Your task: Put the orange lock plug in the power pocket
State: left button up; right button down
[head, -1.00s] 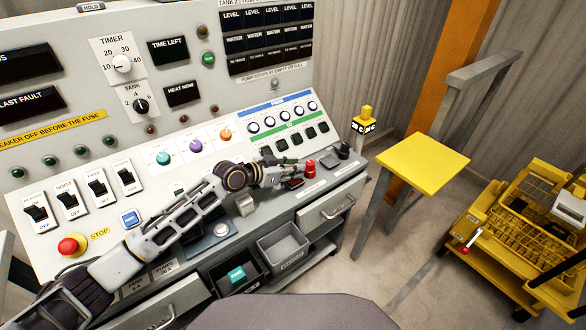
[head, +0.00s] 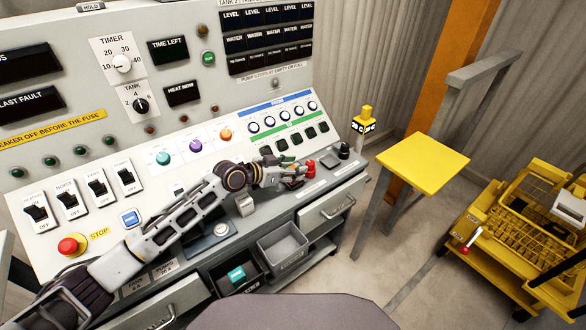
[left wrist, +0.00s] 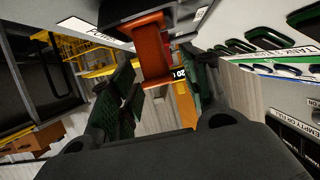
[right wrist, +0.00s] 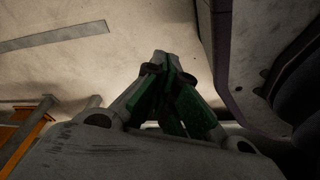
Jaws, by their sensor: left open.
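An orange-red plug (left wrist: 152,55) stands out from a dark holder (left wrist: 133,12) in the left wrist view; I take it for the lock plug. My left gripper (left wrist: 160,75) is open, its green-padded fingers on either side of the plug's line, and I cannot tell whether they touch it. In the head view my left gripper (head: 293,173) is over the console's front ledge, and it largely hides the plug there. I cannot make out which place is the power pocket. My right gripper (right wrist: 163,68) is shut and empty, pointing over the floor.
A red knob (head: 310,166) stands close beside my left fingers, with a black knob (head: 344,150) farther right. The sloped panel (head: 185,120) rises behind. A grey bin (head: 283,246) sits below the ledge. A yellow-topped stand (head: 423,162) is to the right.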

pick_arm(q)
jog(key=shift+s+a+r, duration=0.25)
jog(key=shift+s+a, duration=0.05)
jog(key=shift+a, duration=0.2)
jog(key=shift+s+a+r, duration=0.2)
jog(key=shift+a, duration=0.15)
jog(key=shift+v, duration=2.4)
jog(key=v, duration=0.5)
jog(key=shift+s, duration=0.1)
pick_arm(e)
jog(key=shift+s+d+f, duration=0.35)
jog(key=shift+s+f, duration=0.1)
jog(key=shift+s, duration=0.1)
